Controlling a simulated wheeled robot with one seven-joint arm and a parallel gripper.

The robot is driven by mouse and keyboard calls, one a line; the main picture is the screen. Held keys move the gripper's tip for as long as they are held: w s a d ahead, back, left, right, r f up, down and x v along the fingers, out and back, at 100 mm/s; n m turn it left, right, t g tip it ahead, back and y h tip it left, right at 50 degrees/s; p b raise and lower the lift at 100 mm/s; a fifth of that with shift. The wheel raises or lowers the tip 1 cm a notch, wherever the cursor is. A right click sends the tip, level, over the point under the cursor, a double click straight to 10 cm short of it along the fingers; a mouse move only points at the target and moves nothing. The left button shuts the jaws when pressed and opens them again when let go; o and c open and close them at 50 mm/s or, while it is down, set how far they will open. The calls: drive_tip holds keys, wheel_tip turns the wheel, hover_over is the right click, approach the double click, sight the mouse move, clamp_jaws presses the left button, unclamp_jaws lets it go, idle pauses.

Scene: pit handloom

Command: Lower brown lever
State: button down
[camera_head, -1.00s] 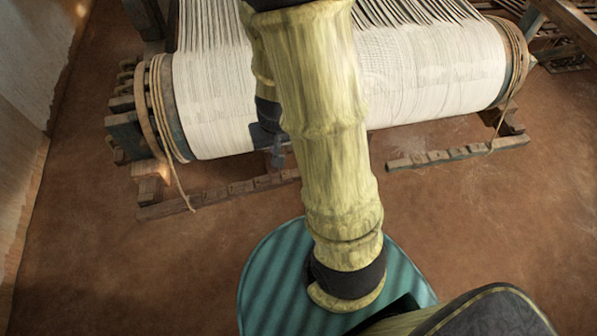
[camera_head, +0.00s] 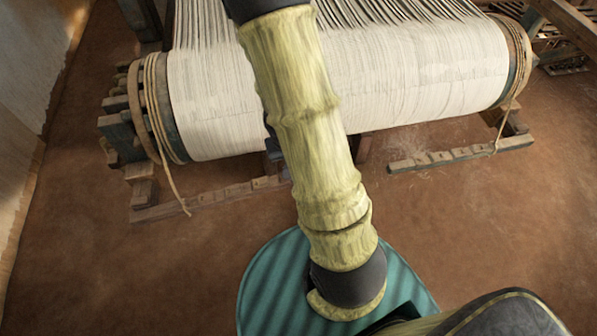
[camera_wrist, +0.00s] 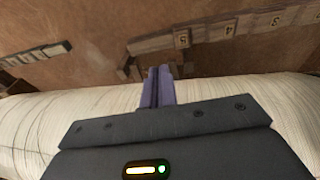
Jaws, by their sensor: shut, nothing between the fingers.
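My gripper (camera_wrist: 160,72) shows in the wrist view, its two purple fingers shut together with nothing between them. The fingers point past the edge of the white cloth roll toward the floor. Small brown wooden pieces (camera_wrist: 127,68) show right beside the fingertips; I cannot tell whether they touch. In the head view a short brown upright piece (camera_head: 364,148) shows under the roll, just right of my arm. It may be the brown lever, but I cannot tell for sure. My arm hides most of the gripper and the area around it there.
The white cloth roll (camera_head: 420,80) spans the loom front, with roped ends. A notched wooden bar (camera_head: 215,196) lies low at left; another bar (camera_head: 460,155) lies at right. The numbered bar (camera_wrist: 225,30) is close to my fingers. Bare floor (camera_head: 500,240) is free at right.

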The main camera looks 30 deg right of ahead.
drive_tip(key=b+x, duration=0.5)
drive_tip(key=x, duration=0.5)
drive_tip(key=shift+s+f, duration=0.1)
drive_tip(key=shift+s, duration=0.05)
drive_tip(key=shift+w+d+f+b, duration=0.2)
drive_tip(key=shift+f+b, duration=0.2)
drive_tip(key=shift+f, duration=0.15)
